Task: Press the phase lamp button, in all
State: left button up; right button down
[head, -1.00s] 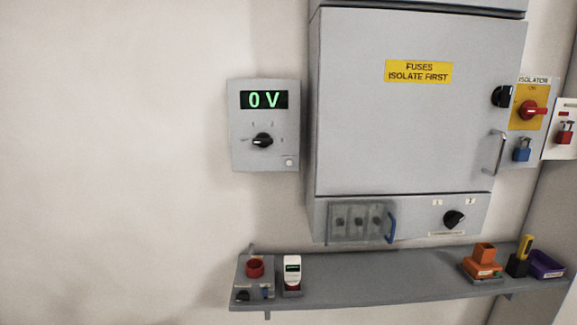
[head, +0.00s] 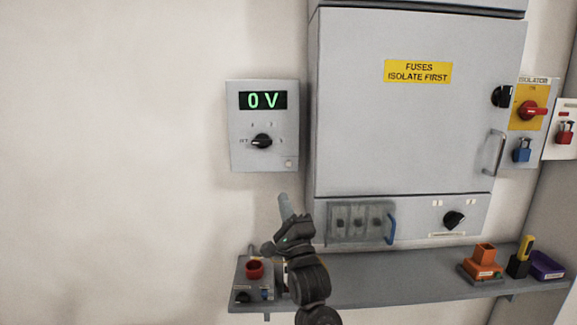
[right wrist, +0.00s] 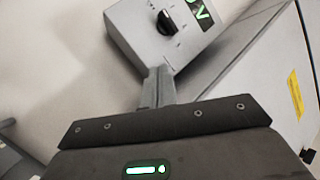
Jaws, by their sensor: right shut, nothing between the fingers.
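The grey meter panel (head: 240,158) hangs on the wall left of the cabinet. Its display (head: 263,100) reads 0 V, with a black selector knob (head: 261,141) below. A small pale round button (head: 289,163) sits at the panel's lower right corner; I cannot read a label on it. My right gripper (head: 283,196) is shut and empty, pointing up, a little below this button in the head view. In the right wrist view the shut fingers (right wrist: 157,84) reach towards the panel (right wrist: 135,45); the button does not show there and contact cannot be told. My left gripper is not in view.
The grey cabinet (head: 400,130) stands close to the right. A shelf (head: 390,288) below carries a box with a red button (head: 255,268) at left and an orange holder (head: 484,259) at right. The wall left of the panel is clear.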

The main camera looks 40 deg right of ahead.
aim_at(289, 163)
jog(key=r+m+h, duration=0.1)
jog(key=d+r+m+h, duration=0.1)
jog(key=r, duration=0.1)
jog(key=s+r+m+h, duration=0.1)
jog(key=r+m, duration=0.1)
jog(key=shift+s+d+t, duration=0.1)
jog(key=shift+d+t, duration=0.2)
jog(key=shift+t, duration=0.1)
jog(key=w+d+b, duration=0.2)
jog(key=w+d, duration=0.3)
jog(key=w, duration=0.2)
jog(key=shift+w+d, duration=0.1)
jog(key=shift+d, duration=0.05)
dwell(1.9)
jog(key=shift+w+d, duration=0.2)
jog(key=shift+w, duration=0.05)
